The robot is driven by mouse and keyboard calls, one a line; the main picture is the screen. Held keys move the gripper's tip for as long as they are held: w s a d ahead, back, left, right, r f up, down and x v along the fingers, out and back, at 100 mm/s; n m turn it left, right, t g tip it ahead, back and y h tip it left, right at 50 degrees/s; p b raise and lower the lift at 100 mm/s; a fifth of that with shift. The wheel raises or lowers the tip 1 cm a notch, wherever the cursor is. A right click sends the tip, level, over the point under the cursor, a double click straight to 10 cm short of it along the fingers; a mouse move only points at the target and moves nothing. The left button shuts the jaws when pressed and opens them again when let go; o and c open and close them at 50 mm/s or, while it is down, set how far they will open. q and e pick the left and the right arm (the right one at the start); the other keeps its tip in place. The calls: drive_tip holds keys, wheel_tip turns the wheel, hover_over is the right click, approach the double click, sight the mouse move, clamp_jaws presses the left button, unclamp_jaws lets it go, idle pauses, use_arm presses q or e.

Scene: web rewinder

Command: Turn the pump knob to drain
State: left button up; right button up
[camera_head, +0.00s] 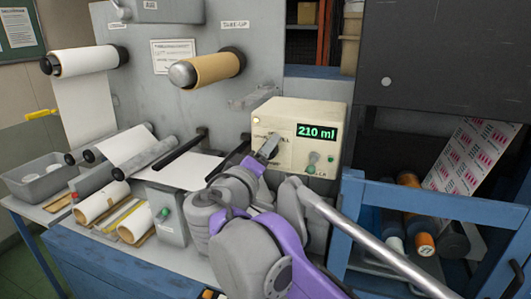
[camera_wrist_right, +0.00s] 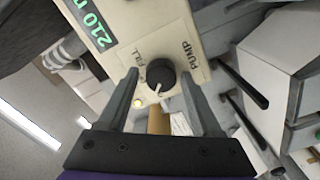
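The cream pump box (camera_head: 285,112) stands on the bench, with a green "210 ml" display (camera_head: 317,132). Its black round pump knob (camera_wrist_right: 161,76) shows in the right wrist view, with a white pointer line toward the bottom of that picture. The labels "FILL" and "PUMP" are beside it. My right gripper (camera_head: 268,147) is at the box front and hides the knob in the head view. In the right wrist view its fingers (camera_wrist_right: 159,78) are open, one on each side of the knob, with visible gaps. My left gripper is not in view.
A small lit yellow lamp (camera_wrist_right: 138,103) and a green button (camera_head: 314,157) are on the box front. A grey control box (camera_head: 167,215) stands left of my arm. Rolls and a grey bin (camera_head: 40,180) lie farther left. A blue frame (camera_head: 430,200) stands to the right.

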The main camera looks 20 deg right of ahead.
drive_tip(key=shift+o, duration=0.4)
drive_tip(key=v, duration=1.1)
drive_tip(key=shift+b, duration=0.35)
drive_tip(key=shift+w+f, duration=0.1)
drive_tip(key=shift+w, duration=0.05)
